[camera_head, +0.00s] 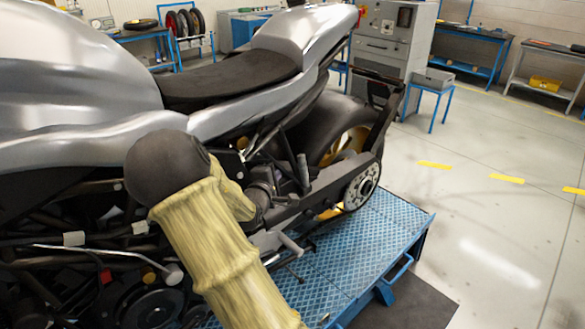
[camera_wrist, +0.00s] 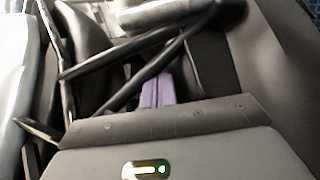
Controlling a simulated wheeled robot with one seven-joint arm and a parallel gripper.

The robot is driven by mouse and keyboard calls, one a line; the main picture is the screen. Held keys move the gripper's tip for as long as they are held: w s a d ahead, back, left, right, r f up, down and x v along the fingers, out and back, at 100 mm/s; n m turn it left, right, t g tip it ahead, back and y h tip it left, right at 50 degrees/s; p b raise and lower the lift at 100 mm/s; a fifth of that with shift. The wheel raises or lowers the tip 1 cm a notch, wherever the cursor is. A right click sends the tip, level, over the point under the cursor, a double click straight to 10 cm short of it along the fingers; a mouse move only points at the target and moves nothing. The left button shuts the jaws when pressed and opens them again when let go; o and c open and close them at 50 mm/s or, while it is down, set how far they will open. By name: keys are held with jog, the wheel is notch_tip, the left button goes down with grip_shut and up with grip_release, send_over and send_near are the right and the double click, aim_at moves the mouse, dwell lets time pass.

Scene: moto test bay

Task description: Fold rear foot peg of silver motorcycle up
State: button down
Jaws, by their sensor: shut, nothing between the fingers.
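The silver motorcycle (camera_head: 285,50) stands on a blue lift, its rear to the right in the head view. A short grey peg-like piece (camera_head: 303,169) stands nearly upright beside the frame below the tail; I cannot tell for certain that it is the rear foot peg. A lighter peg (camera_head: 291,243) sticks out lower down. My gripper shows in the wrist view as two pale purple fingers (camera_wrist: 157,92) pressed together, with nothing between them. They point in among dark frame bars. In the head view my arm hides part of the motorcycle's side, and my fingers are not clear there.
The blue lift platform (camera_head: 365,228) lies under the motorcycle. Dark tubes (camera_wrist: 135,60) cross close to my fingers in the wrist view. A grey cabinet (camera_head: 383,45) and workbenches stand behind. The floor to the right is open.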

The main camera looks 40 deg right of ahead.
aim_at(304, 170)
jog(key=x, duration=0.3)
jog(key=shift+w+d, duration=0.1)
jog(key=shift+d, duration=0.4)
jog(key=s, duration=0.2)
jog(key=s+r+p, duration=0.1)
jog(key=shift+s+d, duration=0.2)
jog(key=shift+d, duration=0.2)
jog(key=shift+w+a+f, duration=0.1)
jog(key=shift+a, duration=0.1)
